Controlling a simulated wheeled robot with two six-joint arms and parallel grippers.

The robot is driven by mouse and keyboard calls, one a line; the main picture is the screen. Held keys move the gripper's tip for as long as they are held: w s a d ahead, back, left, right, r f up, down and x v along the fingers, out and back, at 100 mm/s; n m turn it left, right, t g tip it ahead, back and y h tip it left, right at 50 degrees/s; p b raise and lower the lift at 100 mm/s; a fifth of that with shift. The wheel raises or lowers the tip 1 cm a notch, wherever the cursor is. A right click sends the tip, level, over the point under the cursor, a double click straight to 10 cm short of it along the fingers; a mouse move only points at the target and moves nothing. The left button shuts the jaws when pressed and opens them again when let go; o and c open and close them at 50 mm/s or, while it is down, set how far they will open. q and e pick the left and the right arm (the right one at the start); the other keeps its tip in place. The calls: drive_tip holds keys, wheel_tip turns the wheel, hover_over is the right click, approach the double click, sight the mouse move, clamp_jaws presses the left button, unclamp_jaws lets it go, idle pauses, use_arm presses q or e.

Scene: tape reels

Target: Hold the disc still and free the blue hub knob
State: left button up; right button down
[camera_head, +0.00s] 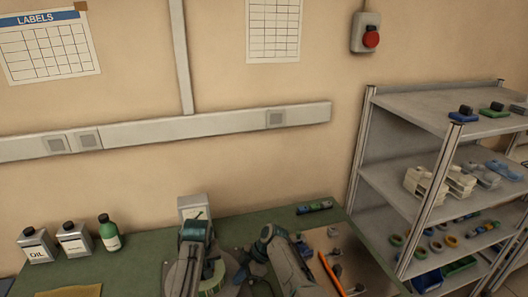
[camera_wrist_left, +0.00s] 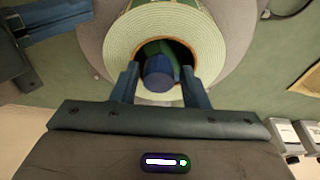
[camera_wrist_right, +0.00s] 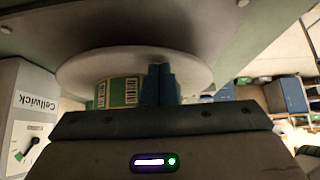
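The grey disc (camera_head: 180,276) stands on the bench with a pale green label roll (camera_wrist_left: 112,36) on its front. It also shows nearly edge-on in the right wrist view (camera_wrist_right: 85,72). The blue hub knob (camera_wrist_left: 158,72) sits in the roll's core. My left gripper (camera_wrist_left: 160,72) is open, one finger on each side of the knob, with small gaps showing. My right gripper (camera_wrist_right: 160,68) has its fingers close together at the disc's edge, beside the roll. I see nothing between them; the tips' exact contact is unclear. In the head view my left arm covers the knob.
A white Cellwick box (camera_wrist_right: 30,110) is beside the disc. A shelf unit (camera_head: 430,160) with reels stands at the right. An orange strip (camera_head: 331,273) lies right of my right arm.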

use_arm(q)
drive_tip(key=shift+a+r, duration=0.15)
drive_tip(key=shift+r, duration=0.1)
use_arm(e)
drive_tip(key=shift+s+d+f, duration=0.1)
drive_tip(key=shift+s+f, duration=0.2)
drive_tip(key=shift+f, duration=0.1)
use_arm(q)
wheel_tip(320, 180, up, 5)
drive_tip(key=shift+w, duration=0.1)
use_arm(e)
drive_tip(key=shift+r, duration=0.1)
use_arm(q)
drive_tip(key=shift+w+f, duration=0.15)
drive_tip(key=shift+f, duration=0.05)
use_arm(e)
drive_tip(key=shift+w+r, duration=0.25)
drive_tip(key=shift+r, duration=0.25)
use_arm(q)
drive_tip(key=shift+r, duration=0.1)
use_arm(e)
drive_tip(key=shift+w+r, duration=0.1)
drive_tip(key=shift+r, duration=2.6)
use_arm(q)
drive_tip(key=shift+w, duration=0.1)
use_arm(e)
drive_tip(key=shift+w, duration=0.1)
drive_tip(key=shift+f, duration=0.1)
